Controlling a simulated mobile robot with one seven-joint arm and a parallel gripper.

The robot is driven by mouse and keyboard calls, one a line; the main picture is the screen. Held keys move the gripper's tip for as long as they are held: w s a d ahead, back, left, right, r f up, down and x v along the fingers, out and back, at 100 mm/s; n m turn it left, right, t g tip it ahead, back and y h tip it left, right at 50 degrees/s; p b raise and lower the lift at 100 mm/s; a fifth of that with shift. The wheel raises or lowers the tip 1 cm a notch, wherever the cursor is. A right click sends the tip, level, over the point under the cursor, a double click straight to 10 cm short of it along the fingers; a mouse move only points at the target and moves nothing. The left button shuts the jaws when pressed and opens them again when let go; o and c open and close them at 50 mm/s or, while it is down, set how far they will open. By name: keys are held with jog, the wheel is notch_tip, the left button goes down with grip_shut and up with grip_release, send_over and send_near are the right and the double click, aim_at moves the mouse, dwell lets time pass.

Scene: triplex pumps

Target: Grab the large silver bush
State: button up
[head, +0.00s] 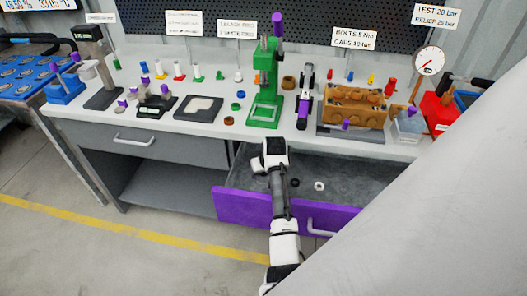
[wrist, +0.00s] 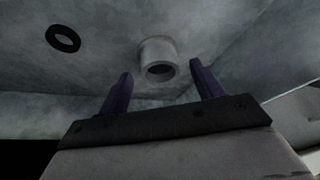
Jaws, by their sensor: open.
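In the wrist view a silver bush (wrist: 158,50), a short pale cylinder with a dark bore, stands on the grey drawer floor. My gripper (wrist: 163,86) is open, with its two purple fingers apart. The bush appears between and just beyond the fingertips, with no contact visible. In the head view my gripper (head: 260,167) reaches down into the left part of the open drawer, its fingertips hard to make out. A small pale ring-shaped piece (head: 319,186) lies to its right in the drawer; I cannot tell whether it is the same bush.
A black ring (wrist: 63,38) lies left of the bush; a dark ring (head: 295,183) also shows in the head view. The drawer's purple front (head: 243,205) and walls surround the gripper. Above is the bench top, with a green press (head: 265,90) and a brown pump block (head: 355,105).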

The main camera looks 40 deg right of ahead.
jog(key=shift+x, duration=1.35)
jog(key=shift+c, duration=0.3)
jog(key=c, duration=1.1)
jog(key=shift+r, duration=0.1)
